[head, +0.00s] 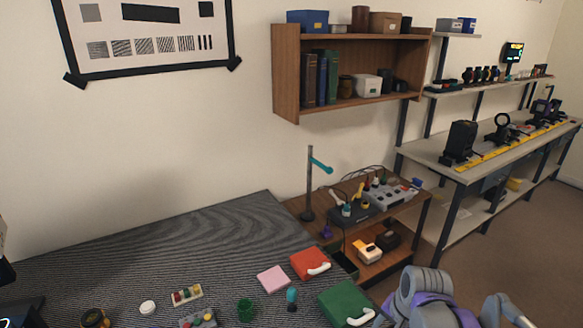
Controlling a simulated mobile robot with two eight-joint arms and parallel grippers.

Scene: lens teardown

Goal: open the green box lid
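The green box (338,302) is near the front right corner of the dark striped table, at the bottom of the head view. Its flat top looks closed, and a white curved handle (361,317) is on its front right side. The lower edge of the box is close to the picture's bottom edge. I make out no fingertips of either gripper.
A red box (308,262) with a white handle and a pink block (273,279) lie behind the green box. A teal-topped tool (292,296) and a green cup (245,309) stand to its left. The table's back left area is clear.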

